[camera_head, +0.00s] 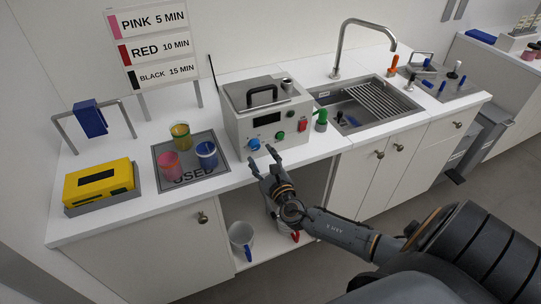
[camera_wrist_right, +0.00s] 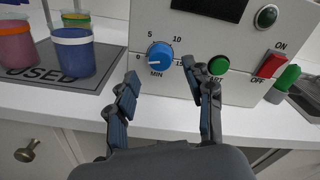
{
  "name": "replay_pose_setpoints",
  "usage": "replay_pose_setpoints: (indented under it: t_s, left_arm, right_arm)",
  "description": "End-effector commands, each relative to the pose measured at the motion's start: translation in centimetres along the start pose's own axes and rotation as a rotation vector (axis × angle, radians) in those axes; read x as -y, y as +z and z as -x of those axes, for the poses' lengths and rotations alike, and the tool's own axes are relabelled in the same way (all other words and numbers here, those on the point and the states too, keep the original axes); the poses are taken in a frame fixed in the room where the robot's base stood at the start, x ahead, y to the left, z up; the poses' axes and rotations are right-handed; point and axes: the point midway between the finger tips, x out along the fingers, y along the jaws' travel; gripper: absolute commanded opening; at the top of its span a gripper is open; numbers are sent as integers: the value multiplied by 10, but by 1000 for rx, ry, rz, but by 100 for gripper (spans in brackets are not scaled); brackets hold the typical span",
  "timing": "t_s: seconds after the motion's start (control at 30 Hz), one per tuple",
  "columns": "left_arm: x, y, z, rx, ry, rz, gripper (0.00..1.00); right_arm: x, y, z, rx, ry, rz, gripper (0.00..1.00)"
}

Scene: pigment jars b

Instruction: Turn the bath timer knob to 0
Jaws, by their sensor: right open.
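The blue bath timer knob (camera_head: 254,144) sits low on the front of the grey bath unit (camera_head: 265,109). In the right wrist view the knob (camera_wrist_right: 159,54) has a scale with 0 at left, 5 and 10 above, and the rightmost mark partly hidden by a finger. Its white line looks to point left, roughly toward 0; the exact setting is hard to tell. My right gripper (camera_head: 261,155) is open and empty just in front of the knob. In the wrist view its fingers (camera_wrist_right: 159,70) are on either side of and below the knob, apparently not touching it. My left gripper is not in view.
A green button (camera_wrist_right: 218,65) is close beside the right finger, with a red on/off switch (camera_wrist_right: 271,64) further right. Pink, yellow and blue jars (camera_head: 206,154) stand on the "USED" tray (camera_head: 162,151) at left. A sink (camera_head: 375,104) lies to the right.

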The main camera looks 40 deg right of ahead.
Motion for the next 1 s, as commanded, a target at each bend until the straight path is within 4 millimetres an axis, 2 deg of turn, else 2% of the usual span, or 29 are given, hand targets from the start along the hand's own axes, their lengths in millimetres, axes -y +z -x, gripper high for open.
replay_pose_setpoints:
  t_s: [0.03,0.2,0.4,0.6,1.0]
  left_arm:
    - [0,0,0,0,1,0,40]
    - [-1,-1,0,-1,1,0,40]
    - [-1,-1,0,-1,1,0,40]
    - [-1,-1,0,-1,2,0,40]
    - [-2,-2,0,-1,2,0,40]
  right_arm:
    - [-1,-2,12,-3,3,1,52]
    - [0,-1,49,-3,3,2,52]
    - [0,-2,82,-3,2,2,52]
    - [0,-1,95,-1,0,1,52]
    - [0,-1,95,0,0,1,52]
